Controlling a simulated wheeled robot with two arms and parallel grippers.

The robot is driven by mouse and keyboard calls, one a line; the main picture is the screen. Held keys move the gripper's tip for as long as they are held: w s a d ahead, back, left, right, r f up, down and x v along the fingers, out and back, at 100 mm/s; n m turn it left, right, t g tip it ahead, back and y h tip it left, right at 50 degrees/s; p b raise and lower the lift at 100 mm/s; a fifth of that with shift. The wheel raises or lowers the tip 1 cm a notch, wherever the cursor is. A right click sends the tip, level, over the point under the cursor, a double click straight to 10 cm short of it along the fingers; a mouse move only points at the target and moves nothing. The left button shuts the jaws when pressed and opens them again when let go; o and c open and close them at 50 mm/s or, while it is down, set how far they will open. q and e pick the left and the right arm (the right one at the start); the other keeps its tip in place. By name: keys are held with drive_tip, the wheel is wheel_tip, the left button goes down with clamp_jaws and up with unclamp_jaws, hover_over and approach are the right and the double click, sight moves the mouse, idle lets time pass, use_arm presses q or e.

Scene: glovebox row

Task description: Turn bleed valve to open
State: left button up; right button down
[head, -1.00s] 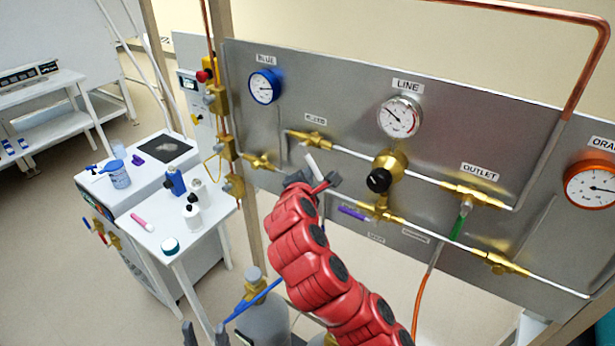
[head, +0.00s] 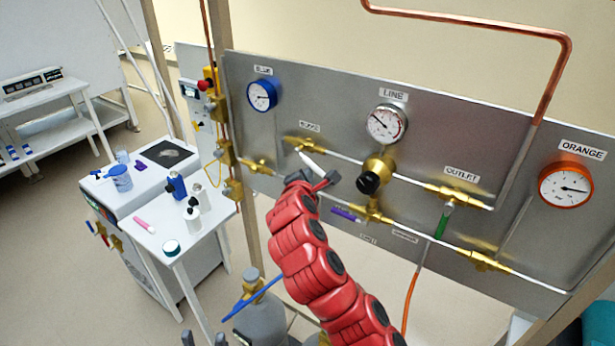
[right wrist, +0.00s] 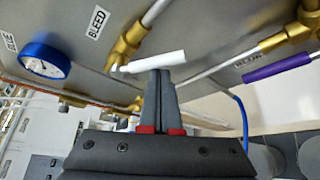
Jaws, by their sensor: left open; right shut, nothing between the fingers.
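The bleed valve (head: 303,144) is a brass fitting under the BLEED label on the grey panel, with a white lever (head: 313,160) slanting down to the right. In the right wrist view the white lever (right wrist: 152,62) lies nearly level, right of the brass body (right wrist: 124,44). My right gripper (head: 318,181) is shut and empty. Its fingertips (right wrist: 158,72) are right at the lever's underside in the wrist view; whether they touch cannot be told. My left gripper (head: 204,340) is open and empty at the bottom edge, away from the panel.
A black-knobbed regulator (head: 376,172) and a purple lever (head: 346,214) are right of my right gripper. A green lever (head: 441,226) is farther right. A blue gauge (head: 262,95) is upper left. Gas cylinders (head: 262,324) stand below. A white cart (head: 150,215) is at left.

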drive_tip(key=shift+s+d+r+p, duration=0.1)
drive_tip(key=shift+d+r+p, duration=0.15)
drive_tip(key=shift+r+p, duration=0.25)
drive_tip(key=shift+s+d+r+p, duration=0.1)
drive_tip(key=shift+d+r+p, duration=0.15)
drive_tip(key=shift+r, duration=0.75)
drive_tip(key=b, duration=0.5)
approach(312, 165)
drive_tip(key=a+f, duration=0.1)
drive_tip(key=a, duration=0.3)
drive_tip(key=shift+s+a, duration=0.1)
drive_tip(key=shift+s, duration=0.25)
drive_tip(key=shift+f, duration=0.1)
